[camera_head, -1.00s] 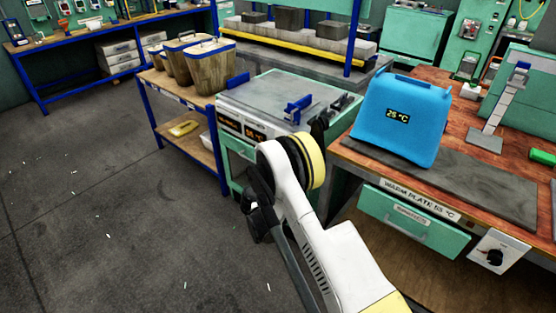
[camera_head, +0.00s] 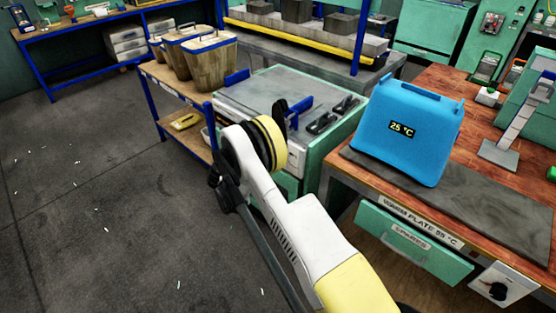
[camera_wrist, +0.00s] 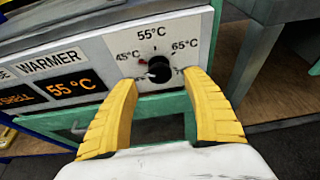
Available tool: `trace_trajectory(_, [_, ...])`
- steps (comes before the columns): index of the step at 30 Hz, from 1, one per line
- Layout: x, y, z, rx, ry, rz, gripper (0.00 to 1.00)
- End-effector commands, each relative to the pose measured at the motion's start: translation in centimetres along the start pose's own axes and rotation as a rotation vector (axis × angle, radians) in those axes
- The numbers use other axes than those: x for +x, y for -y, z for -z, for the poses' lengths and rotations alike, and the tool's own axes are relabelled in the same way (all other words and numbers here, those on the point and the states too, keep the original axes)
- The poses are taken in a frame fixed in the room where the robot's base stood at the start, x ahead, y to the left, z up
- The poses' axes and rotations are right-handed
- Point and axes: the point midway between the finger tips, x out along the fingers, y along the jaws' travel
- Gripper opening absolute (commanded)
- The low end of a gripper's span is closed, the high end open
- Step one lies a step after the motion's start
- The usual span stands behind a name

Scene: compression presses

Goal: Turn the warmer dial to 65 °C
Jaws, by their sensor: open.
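The warmer (camera_head: 262,88) is a grey-topped box on a green cabinet in the head view; my arm hides part of its front. In the wrist view the warmer panel (camera_wrist: 88,44) has an orange display (camera_wrist: 75,85) reading 55 °C. The warmer dial (camera_wrist: 160,70) is a dark round knob with 45 °C, 55 °C and 65 °C marked around it. Its exact pointer direction is hard to tell. My gripper (camera_wrist: 161,80) is open, its yellow fingers on either side of the dial in the picture. Contact with the knob cannot be made out.
A blue box (camera_head: 408,130) reading 25 °C stands on a dark plate (camera_head: 500,205) on the bench to the right. A second dial (camera_head: 497,290) is on that bench's front, by a green drawer (camera_head: 400,243). Wooden bins (camera_head: 203,55) stand on a shelf at left.

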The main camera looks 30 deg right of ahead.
Motion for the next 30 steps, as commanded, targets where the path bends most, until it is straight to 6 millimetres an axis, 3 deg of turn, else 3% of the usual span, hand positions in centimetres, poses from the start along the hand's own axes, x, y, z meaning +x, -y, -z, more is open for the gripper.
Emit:
trace_trajectory(3, [2.6, 0.1, 0.3, 0.003, 0.000, 0.002, 0.58])
trace_trajectory(9, [5.2, 0.0, 0.2, 0.002, 0.000, -0.001, 0.58])
trace_trajectory(21, [6.0, -0.1, 0.0, 0.002, 0.000, -0.002, 0.56])
trace_trajectory(26, [5.9, -0.1, 0.0, 0.002, 0.000, -0.002, 0.07])
trace_trajectory(30, [5.9, -0.1, 0.0, 0.003, 0.000, -0.003, 0.04])
